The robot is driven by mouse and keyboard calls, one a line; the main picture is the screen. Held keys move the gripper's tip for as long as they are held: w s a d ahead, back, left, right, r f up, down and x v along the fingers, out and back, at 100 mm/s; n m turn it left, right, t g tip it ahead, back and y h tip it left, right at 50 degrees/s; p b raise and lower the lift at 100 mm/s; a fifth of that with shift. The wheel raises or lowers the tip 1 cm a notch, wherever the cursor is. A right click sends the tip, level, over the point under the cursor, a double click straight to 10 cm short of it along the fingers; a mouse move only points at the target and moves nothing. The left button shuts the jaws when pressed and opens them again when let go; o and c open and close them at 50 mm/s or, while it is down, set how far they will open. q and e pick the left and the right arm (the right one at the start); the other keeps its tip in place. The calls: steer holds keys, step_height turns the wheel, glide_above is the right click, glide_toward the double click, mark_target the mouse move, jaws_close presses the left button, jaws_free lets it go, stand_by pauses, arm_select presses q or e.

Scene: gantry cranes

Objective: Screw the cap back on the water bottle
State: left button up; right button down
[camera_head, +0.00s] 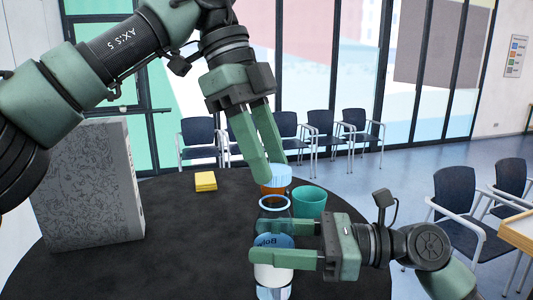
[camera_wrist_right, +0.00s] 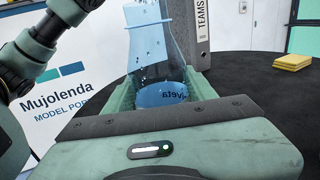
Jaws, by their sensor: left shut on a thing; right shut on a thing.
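The water bottle (camera_head: 275,275) is clear with a blue label and stands upright at the front of the dark round table. Its open top shows in the head view. My right gripper (camera_head: 264,242) is shut on its body from the right. In the right wrist view the bottle (camera_wrist_right: 168,92) sits between both fingers. My left gripper (camera_head: 273,168) points down from above, shut on the light blue cap (camera_head: 278,178). In the head view the cap appears just above the bottle's mouth and apart from it. The fingers hide part of the cap.
A teal cup (camera_head: 310,201) stands close behind the bottle, and an orange thing (camera_head: 274,189) shows below the cap. Yellow notes (camera_head: 205,181) lie farther back. The left middle of the table (camera_head: 185,240) is clear.

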arm_select(q)
steer(key=shift+f, duration=0.8)
steer(key=shift+f, duration=0.55)
steer(key=shift+w+d+m+g+y, duration=0.15)
steer(key=shift+m+g+y, duration=0.3)
steer(key=shift+m, duration=1.15)
steer(key=shift+w+d+m+g+y, duration=0.15)
steer(key=shift+m+g+y, duration=0.3)
steer(key=shift+m, duration=1.15)
steer(key=o, duration=1.3)
steer(key=shift+c, duration=0.4)
